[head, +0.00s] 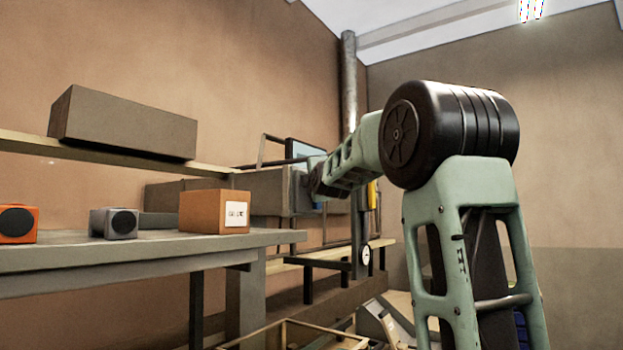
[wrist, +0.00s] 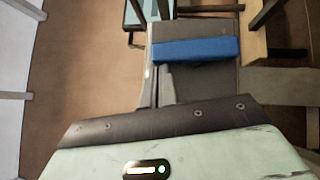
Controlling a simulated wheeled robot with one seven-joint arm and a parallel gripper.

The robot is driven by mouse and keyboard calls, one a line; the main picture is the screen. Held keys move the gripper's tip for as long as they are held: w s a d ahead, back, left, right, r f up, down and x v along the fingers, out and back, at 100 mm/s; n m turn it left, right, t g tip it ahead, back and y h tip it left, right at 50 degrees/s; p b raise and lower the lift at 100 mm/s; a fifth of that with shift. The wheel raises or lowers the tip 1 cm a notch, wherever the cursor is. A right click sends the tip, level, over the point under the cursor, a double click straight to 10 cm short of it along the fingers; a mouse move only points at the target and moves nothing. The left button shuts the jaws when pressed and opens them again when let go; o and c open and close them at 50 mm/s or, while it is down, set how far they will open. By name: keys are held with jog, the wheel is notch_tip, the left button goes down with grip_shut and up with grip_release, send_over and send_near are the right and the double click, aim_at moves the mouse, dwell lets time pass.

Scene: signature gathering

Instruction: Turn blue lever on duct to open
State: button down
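The blue lever (wrist: 196,50) shows in the wrist view as a flat blue bar, lying crosswise in the picture over the grey duct (wrist: 205,82). In the head view the duct (head: 268,192) is a long grey box by the far wall, and only a small patch of blue shows beside my wrist. My gripper (wrist: 160,88) is close to the duct, with a narrow grey finger-like part just below the lever's left end. I cannot tell whether it touches the lever. The gripper's body hides most of its fingers, and my arm hides them in the head view.
A grey table (head: 130,243) at left holds a cardboard box (head: 213,212), a grey device (head: 113,223) and an orange device (head: 17,224). A shelf above carries a long dark box (head: 123,122). A vertical pipe (head: 348,85) rises behind the duct. An open crate stands low in front.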

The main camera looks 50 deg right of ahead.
jog(key=shift+d+r, duration=0.2)
jog(key=shift+r, duration=0.1)
dwell(0.4)
jog(key=shift+s, duration=0.1)
